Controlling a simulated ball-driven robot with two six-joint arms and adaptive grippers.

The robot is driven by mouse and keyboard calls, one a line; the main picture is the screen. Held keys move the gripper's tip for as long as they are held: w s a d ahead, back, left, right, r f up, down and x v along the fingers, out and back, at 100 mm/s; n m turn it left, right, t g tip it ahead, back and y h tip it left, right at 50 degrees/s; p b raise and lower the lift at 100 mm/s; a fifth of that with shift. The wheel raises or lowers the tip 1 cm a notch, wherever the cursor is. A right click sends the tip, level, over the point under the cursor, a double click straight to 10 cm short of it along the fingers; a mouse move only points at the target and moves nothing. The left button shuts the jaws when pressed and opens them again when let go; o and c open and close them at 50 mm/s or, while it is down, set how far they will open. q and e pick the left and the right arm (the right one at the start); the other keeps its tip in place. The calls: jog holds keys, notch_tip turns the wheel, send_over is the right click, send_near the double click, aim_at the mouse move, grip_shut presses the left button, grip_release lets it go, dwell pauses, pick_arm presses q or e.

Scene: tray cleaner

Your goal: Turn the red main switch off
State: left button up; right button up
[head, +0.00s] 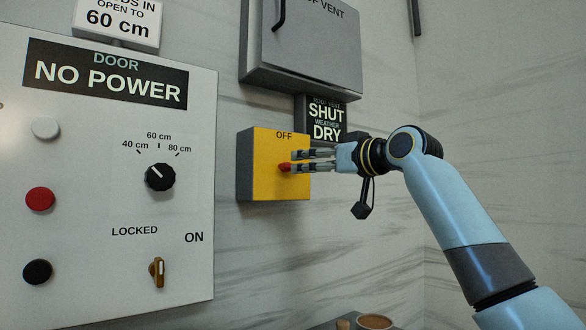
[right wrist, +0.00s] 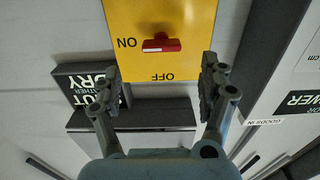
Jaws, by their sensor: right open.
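The red main switch (head: 284,167) is a small handle on the front of a yellow-faced box (head: 262,180) on the wall. In the right wrist view the red handle (right wrist: 161,45) lies level, in line with the ON label, with OFF on the side toward my gripper. In the head view OFF is at the top of the face. My right gripper (head: 294,161) is in front of the box, its fingers pointing at the switch and partly covering the face. In the right wrist view the gripper (right wrist: 157,78) is open and empty, its fingers spread wider than the handle. My left gripper is not in view.
A door panel (head: 95,215) with buttons, a dial and a key switch stands left of the box; its sign reads NO POWER. A grey roof vent cabinet (head: 305,50) and a SHUT/DRY sign (head: 325,112) are above. The wall at right is bare.

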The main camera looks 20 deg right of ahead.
aim_at(289, 166)
jog(key=p+x, duration=0.1)
jog(key=x, duration=0.7)
jog(key=shift+w+a+f, duration=0.1)
jog(key=shift+w+a, duration=0.15)
jog(key=c, duration=1.2)
